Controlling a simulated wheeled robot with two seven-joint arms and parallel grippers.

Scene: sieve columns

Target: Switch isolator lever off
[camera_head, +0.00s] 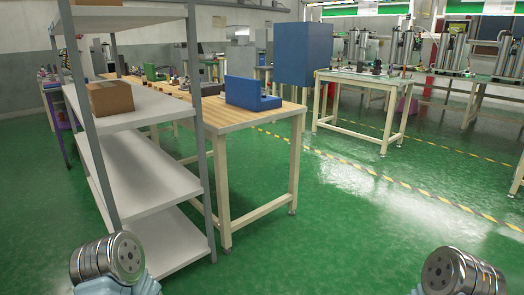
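I cannot make out an isolator lever in the head view. A blue box-shaped cabinet (303,54) shows at the upper middle, past the wooden table; no lever can be told on the faces I see. A lower blue block-shaped unit (252,92) sits on the near end of the wooden table. Parts of my two arms show at the bottom left and bottom right corners. Neither gripper is in the picture.
A grey metal shelf (150,175) with a cardboard box (110,98) stands close on the left. The wooden table (215,112) runs back behind it. A smaller table (365,80) stands right of the cabinet. Green floor (330,235) is clear ahead and right.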

